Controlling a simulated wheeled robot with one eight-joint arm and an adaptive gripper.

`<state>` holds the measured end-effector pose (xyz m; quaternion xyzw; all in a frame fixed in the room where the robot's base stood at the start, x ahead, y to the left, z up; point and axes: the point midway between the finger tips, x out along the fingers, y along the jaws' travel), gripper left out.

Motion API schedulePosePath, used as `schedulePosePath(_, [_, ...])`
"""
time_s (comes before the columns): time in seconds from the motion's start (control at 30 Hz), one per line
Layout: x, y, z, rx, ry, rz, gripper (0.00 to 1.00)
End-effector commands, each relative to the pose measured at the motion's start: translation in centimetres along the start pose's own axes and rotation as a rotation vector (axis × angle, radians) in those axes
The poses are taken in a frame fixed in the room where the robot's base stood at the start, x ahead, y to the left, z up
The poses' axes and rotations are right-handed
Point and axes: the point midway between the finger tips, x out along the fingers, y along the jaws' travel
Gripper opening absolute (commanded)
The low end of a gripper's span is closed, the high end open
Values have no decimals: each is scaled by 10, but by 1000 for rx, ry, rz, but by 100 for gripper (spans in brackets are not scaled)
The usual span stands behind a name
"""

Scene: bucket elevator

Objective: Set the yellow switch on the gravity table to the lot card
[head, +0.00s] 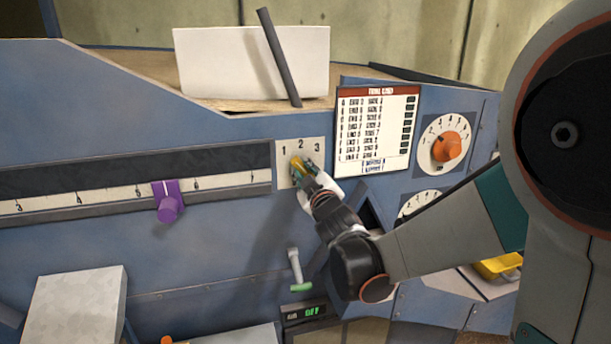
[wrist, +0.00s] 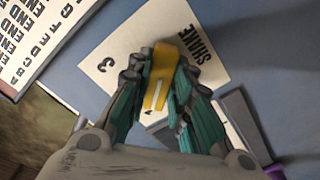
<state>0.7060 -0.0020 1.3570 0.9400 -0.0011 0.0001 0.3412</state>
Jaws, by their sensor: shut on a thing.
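The yellow switch (head: 296,166) sits on a pale plate (head: 287,147) marked 1, 2 and 3 on the blue front of the gravity table. My gripper (head: 304,171) is at the switch, its fingers closed on both sides of it. In the wrist view the yellow switch (wrist: 161,73) shows between the teal finger pads, with a white line on it. The 3 on the plate is clear there; my fingers hide much of the rest, so I cannot tell its setting. A white card with a red header (head: 377,128) hangs right of the plate; its small print is unclear.
An orange dial (head: 446,147) is right of the card, with another dial partly hidden below. A purple slider (head: 167,203) sits on a scale to the left. A green-tipped lever (head: 298,272) is below the switch, above a small display (head: 305,312).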

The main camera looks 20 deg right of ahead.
Motion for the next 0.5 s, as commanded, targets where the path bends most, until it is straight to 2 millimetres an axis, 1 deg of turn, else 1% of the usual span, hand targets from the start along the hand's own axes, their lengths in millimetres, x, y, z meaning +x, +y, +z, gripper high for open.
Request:
schedulePosePath(0.2, [0,0,0,-76,0,0,0])
schedulePosePath(0.5, [0,0,0,-106,0,0,0])
